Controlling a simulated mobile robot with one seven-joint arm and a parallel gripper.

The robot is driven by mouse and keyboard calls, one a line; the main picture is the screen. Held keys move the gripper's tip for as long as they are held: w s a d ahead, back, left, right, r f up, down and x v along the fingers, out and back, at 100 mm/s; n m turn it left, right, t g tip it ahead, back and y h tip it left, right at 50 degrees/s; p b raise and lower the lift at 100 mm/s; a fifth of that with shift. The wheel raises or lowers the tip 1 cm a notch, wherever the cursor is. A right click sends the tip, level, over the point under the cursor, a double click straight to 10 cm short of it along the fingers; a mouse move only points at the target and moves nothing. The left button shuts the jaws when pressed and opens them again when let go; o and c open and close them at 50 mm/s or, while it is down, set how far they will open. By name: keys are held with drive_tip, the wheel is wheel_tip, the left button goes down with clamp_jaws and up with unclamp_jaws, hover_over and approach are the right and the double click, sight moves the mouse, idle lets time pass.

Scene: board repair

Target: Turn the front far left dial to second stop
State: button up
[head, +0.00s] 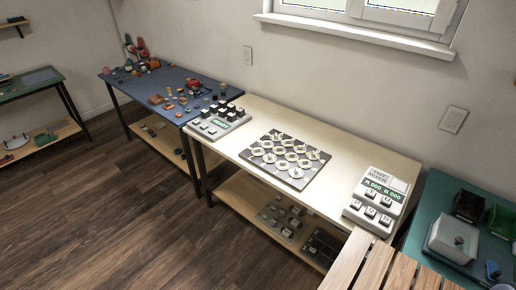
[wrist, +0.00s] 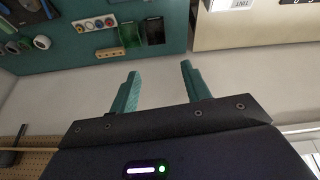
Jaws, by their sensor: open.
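A dark rectangular panel with several pale round dials (head: 285,160) lies flat on the cream table in the head view. The dials stand in rows, each with a raised knob. One dial (head: 257,152) is at the panel's left end; its pointer setting is too small to read. My gripper (wrist: 160,70) shows only in the wrist view. Its two teal fingers are wide apart with nothing between them. It is away from the panel, which is not in the wrist view.
A keyed box (head: 220,122) stands left of the panel, and a device with a display (head: 376,200) stands right. The cream table (head: 340,155) is bare around the panel. A teal table (head: 425,205) holds bins at right. Wooden slats (head: 375,265) stand in front of the table's right end.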

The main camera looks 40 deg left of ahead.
drive_tip(key=w+a+n, duration=0.2)
drive_tip(key=w+a, duration=1.1)
drive_tip(key=a, duration=0.5)
drive_tip(key=w+a+f+n, duration=0.1)
drive_tip(key=w+a+f, duration=0.1)
drive_tip(key=a, duration=0.5)
drive_tip(key=w+a+f, duration=0.2)
drive_tip(key=a, duration=0.4)
drive_tip(key=n+g+y, duration=0.1)
drive_tip(key=n+y, duration=0.2)
drive_tip(key=n, duration=0.2)
hover_over(258, 152)
drive_tip(key=s+d, duration=0.3)
wheel_tip(258, 152, down, 31)
drive_tip(key=x, duration=1)
drive_tip(key=shift+a+f, duration=0.15)
drive_tip(key=shift+f, duration=0.05)
drive_tip(key=c, duration=1)
